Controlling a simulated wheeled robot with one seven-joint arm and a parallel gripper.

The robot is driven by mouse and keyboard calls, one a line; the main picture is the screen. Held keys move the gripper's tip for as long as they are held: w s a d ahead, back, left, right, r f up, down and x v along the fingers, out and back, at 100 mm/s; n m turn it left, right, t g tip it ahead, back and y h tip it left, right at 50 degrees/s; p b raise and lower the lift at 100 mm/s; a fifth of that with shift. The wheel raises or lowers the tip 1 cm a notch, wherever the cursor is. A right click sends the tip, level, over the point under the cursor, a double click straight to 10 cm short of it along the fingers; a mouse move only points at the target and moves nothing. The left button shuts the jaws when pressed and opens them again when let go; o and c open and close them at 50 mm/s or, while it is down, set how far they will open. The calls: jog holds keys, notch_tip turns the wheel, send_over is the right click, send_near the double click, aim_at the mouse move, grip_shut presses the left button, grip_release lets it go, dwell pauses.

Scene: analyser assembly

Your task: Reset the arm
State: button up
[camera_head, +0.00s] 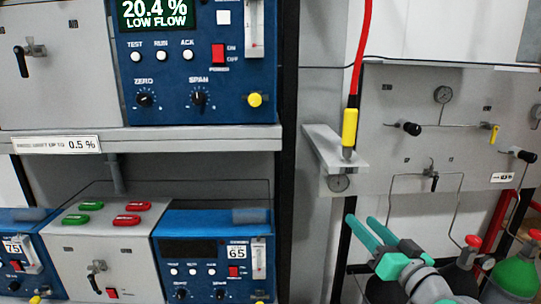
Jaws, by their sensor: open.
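My gripper (363,228) shows at the lower right of the middle in the head view. Its two teal fingers point up and to the left, with a gap between them and nothing held. It is in front of the lower part of the grey gas panel, apart from the bracket above it.
A blue analyser (180,70) reads "20.4 % LOW FLOW" on the upper shelf (230,140). Below are smaller blue units (215,235) and a grey box (100,240). A yellow-tipped red hose (349,125) stands at a bracket (335,150). Gas cylinders (515,275) stand at right.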

jog(key=s+a+f+m+h, duration=0.1)
jog(key=a+f+m+h, duration=0.15)
jog(key=f, duration=0.75)
jog(key=s+a+f+m+h, duration=0.1)
jog(key=a+f+m, duration=0.15)
jog(key=f, duration=0.85)
jog(key=s+a+f+g+h, duration=0.1)
jog(key=s+a+f, duration=0.2)
jog(key=s+f, duration=0.3)
jog(key=s+a+f+g+h, duration=0.1)
jog(key=s+a+f+h, duration=0.15)
jog(key=s+f, duration=0.4)
jog(key=s+a+f+n, duration=0.1)
jog(key=s+a+f, duration=0.25)
jog(key=s, duration=0.25)
jog(key=s+a+f, duration=0.3)
jog(key=s+f, duration=0.1)
jog(key=s, duration=0.3)
jog(key=s+a+r+n, duration=0.2)
jog(key=s+a, duration=0.1)
jog(key=s, duration=0.5)
jog(key=s+a+r+n+y, duration=0.1)
jog(key=s+a+r+n, duration=0.1)
jog(key=s, duration=0.7)
jog(key=shift+a+r+y, duration=0.15)
jog(key=shift+a+y, duration=0.15)
jog(key=shift+a, duration=0.1)
